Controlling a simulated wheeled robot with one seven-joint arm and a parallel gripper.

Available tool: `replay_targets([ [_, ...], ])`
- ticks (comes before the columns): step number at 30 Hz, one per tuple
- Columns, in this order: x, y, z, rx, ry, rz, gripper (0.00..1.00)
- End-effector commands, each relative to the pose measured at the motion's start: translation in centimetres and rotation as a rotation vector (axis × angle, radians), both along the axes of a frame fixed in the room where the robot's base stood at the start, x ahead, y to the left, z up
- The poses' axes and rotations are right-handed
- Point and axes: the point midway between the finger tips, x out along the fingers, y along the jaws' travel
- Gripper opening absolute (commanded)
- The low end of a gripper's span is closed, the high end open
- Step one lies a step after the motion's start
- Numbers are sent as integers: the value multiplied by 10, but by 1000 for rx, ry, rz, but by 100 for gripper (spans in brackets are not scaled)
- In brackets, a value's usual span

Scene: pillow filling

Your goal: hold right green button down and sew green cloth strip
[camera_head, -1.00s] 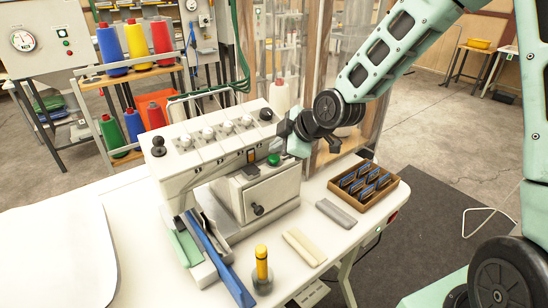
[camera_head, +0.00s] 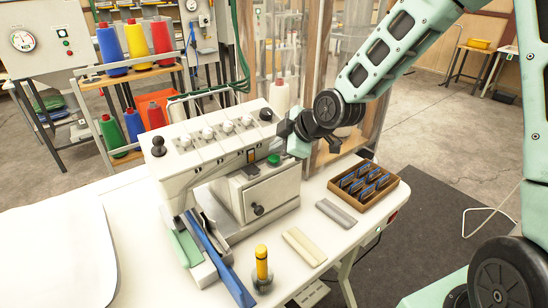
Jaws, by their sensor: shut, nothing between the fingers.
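The white sewing machine (camera_head: 212,150) stands on the white table. A green button (camera_head: 274,160) shows on its front right. My gripper (camera_head: 285,128) is shut with nothing between its fingers. It is by the machine's right end, just above and right of the green button; a gap seems to show between them. The green cloth strip (camera_head: 186,248) lies at the machine's left foot, beside a blue strip (camera_head: 220,262) that slants toward the table's front edge.
A wooden box (camera_head: 397,190) of blue pieces stands at the right. A white cushion-like shape (camera_head: 55,255) fills the left.

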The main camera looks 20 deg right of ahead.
Motion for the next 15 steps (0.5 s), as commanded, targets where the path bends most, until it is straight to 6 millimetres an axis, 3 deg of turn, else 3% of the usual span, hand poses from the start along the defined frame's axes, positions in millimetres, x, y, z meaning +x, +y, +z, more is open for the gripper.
replay_targets([
  [15, 0, 0, -8, 0, 0, 0, 0],
])
